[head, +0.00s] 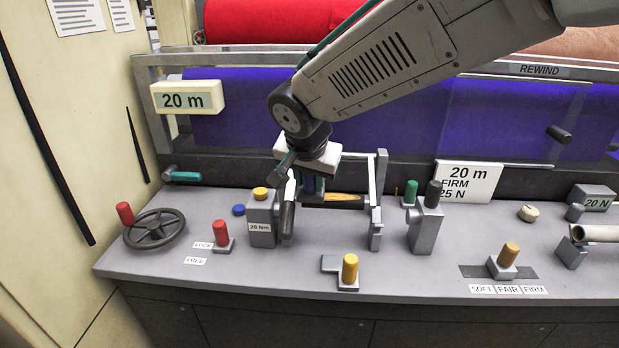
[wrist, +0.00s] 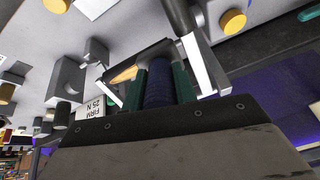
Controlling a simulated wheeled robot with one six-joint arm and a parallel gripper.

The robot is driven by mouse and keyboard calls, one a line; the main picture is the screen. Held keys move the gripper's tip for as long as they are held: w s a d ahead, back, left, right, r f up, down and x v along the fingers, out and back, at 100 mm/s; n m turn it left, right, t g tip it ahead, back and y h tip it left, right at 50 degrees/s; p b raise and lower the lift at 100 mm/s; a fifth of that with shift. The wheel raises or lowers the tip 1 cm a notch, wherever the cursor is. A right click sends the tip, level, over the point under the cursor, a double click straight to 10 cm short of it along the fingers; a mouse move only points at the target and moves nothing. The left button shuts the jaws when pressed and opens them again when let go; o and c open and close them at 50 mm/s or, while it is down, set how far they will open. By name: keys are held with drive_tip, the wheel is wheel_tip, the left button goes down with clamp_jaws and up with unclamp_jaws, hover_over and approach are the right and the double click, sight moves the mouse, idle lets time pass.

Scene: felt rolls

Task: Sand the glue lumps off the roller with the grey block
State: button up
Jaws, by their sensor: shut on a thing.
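A pale grey tube (head: 598,233), possibly the roller, rests on a support at the right edge, well away from my gripper. No glue lumps can be made out on it.
A two-knob block (head: 425,228), handwheel (head: 155,229) and red lever (head: 221,234) stand on the bench (head: 410,273).

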drive_tip(key=shift+w+f, duration=0.15)
drive_tip(key=shift+f, duration=0.15)
drive_tip(key=shift+d+r, duration=0.1)
drive_tip(key=shift+d, duration=1.5)
drive_tip(key=shift+d, duration=0.1)
drive_tip(key=shift+d, duration=1.55)
drive_tip(key=shift+d, duration=0.1)
drive_tip(key=shift+d, duration=1.55)
drive_tip(key=shift+a, duration=0.1)
